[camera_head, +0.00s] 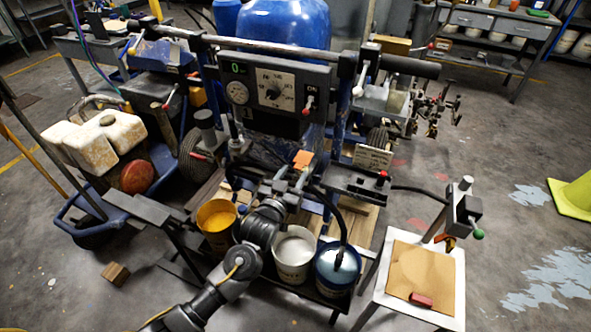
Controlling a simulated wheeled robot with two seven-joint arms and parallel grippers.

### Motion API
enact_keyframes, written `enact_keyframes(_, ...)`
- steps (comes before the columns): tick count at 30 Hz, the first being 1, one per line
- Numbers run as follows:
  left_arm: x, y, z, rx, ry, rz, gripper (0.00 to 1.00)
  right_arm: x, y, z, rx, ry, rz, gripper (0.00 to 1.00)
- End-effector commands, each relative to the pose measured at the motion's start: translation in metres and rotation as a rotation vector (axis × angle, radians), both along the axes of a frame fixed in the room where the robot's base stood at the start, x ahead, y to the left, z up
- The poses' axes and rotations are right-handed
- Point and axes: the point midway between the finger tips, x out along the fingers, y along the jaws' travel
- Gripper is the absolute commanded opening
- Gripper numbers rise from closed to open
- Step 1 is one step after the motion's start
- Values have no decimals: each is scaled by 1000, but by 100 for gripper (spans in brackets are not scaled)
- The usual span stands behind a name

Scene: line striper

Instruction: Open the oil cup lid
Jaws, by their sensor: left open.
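A line striper with a dark control panel (274,92) and a blue tank (285,30) fills the middle of the view. My left gripper (294,176) is open in front of the machine, below the panel, at the end of my arm that rises from the bottom edge. A small orange piece (303,158) shows just beyond its fingertips; I cannot tell whether they touch it. I cannot make out the oil cup lid for certain, or whether it is open or shut. My gripper and wrist hide part of the machine there. My right gripper is not in view.
Below my wrist stand a yellow paint bucket (217,222), a white one (293,252) and a blue one (338,268). A small white table (456,290) with a clamp stand (462,212) is at the right. A lidded white jug (102,140) is at the left.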

Motion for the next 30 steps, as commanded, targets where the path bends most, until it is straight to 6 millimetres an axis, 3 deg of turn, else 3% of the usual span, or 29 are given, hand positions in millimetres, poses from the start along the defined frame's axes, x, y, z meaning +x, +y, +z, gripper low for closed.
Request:
enact_keyframes(6,18,-7,0,0,1,-1,44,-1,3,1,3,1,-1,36)
enact_keyframes(16,21,-7,-1,-1,1,-1,42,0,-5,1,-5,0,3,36)
enact_keyframes(26,20,-7,-1,-1,1,-1,0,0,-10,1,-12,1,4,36)
enact_keyframes(30,20,-7,-1,-1,1,-1,0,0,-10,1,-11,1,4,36)
